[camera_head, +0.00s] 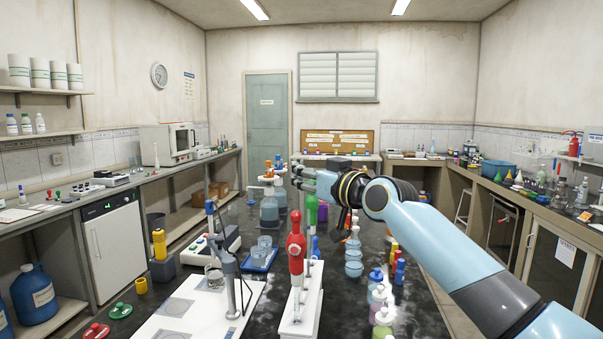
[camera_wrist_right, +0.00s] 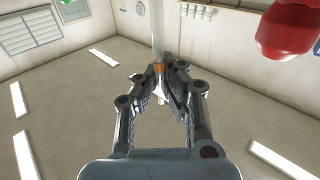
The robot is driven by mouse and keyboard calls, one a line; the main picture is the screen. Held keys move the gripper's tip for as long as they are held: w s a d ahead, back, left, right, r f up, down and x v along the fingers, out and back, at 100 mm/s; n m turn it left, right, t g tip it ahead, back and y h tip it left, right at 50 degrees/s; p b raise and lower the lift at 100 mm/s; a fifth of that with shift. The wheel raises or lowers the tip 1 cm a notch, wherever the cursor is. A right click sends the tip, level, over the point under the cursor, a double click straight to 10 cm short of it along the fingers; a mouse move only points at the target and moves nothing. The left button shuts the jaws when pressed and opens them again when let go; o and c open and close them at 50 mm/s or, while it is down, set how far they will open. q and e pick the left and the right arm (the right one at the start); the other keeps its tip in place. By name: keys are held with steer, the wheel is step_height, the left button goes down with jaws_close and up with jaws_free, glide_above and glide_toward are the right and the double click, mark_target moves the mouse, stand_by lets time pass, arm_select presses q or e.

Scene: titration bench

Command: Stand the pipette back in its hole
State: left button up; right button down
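My right gripper (camera_head: 305,180) is raised over the middle of the bench. In the right wrist view its two fingers (camera_wrist_right: 160,82) close in on a thin pale rod with an orange band (camera_wrist_right: 158,30), which I take for the pipette. The rod runs away between the fingertips, and its far end is out of that view. In the head view it is hard to make out. A white stand (camera_head: 303,312) below the gripper carries an upright red-bodied tool (camera_head: 296,245). I cannot make out an empty hole. My left gripper is not in view.
A white board (camera_head: 180,322) and a grey upright device (camera_head: 228,268) stand left of the stand. Small bottles (camera_head: 383,318) and bowls line its right side. Blue-grey bottles (camera_head: 270,208) stand behind. A red rounded thing (camera_wrist_right: 288,35) is close to the fingers in the wrist view.

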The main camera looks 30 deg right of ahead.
mark_target(302, 194)
steer(key=shift+f+b, duration=0.5)
steer(key=shift+f, duration=0.35)
steer(key=shift+s+a+f, duration=0.1)
steer(key=shift+f, duration=0.05)
steer(key=shift+f+b, duration=1.5)
steer(key=shift+b, duration=0.2)
stand_by(0.8)
steer(key=shift+r+p, duration=0.35)
steer(key=shift+r, duration=0.1)
steer(key=shift+r+p, duration=0.3)
steer(key=shift+r, duration=0.15)
stand_by(0.5)
steer(key=c, duration=2.1)
jaws_free()
